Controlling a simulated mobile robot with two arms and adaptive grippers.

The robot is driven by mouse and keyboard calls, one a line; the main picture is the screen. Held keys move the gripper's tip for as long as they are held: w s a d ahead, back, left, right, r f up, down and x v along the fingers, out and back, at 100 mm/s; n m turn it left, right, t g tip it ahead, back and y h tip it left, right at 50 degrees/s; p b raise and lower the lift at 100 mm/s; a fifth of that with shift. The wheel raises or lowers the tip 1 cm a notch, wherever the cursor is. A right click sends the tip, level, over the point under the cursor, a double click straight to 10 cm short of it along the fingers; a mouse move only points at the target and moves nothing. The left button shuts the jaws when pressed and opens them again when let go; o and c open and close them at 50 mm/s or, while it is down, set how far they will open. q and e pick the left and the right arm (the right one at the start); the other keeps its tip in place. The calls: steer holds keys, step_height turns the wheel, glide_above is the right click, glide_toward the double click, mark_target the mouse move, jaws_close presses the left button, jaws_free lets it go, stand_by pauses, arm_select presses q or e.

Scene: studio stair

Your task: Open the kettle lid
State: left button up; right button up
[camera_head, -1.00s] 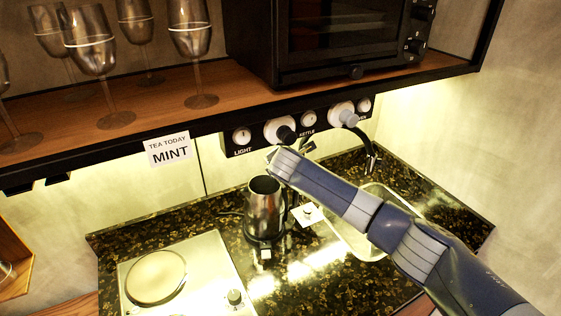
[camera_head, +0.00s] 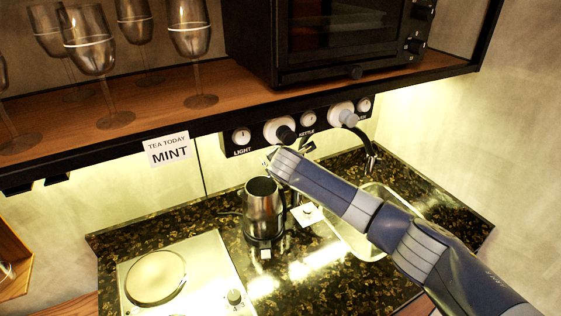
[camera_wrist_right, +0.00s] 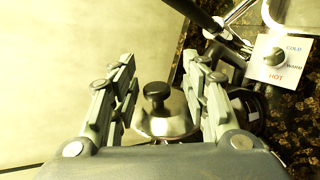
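The metal kettle (camera_head: 263,212) stands upright on the dark stone counter, left of the sink. My right gripper (camera_head: 290,148) is above and a little right of the kettle's top in the head view. In the right wrist view, the shiny round lid (camera_wrist_right: 165,127) with its black knob (camera_wrist_right: 157,93) shows between the two fingers of my right gripper (camera_wrist_right: 163,66). The fingers are spread, with a gap on each side of the knob. I cannot tell whether the lid sits flat on the kettle. My left gripper is not in view.
A wooden shelf (camera_head: 130,118) with several glasses and a black oven (camera_head: 340,40) overhangs the counter. Knobs line its front edge. A tap and sink (camera_head: 372,195) stand right of the kettle, and a hot plate (camera_head: 155,277) is at front left.

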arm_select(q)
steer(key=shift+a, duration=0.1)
arm_select(e)
steer(key=v, duration=0.7)
steer(key=shift+s, duration=0.2)
steer(key=shift+r, duration=0.1)
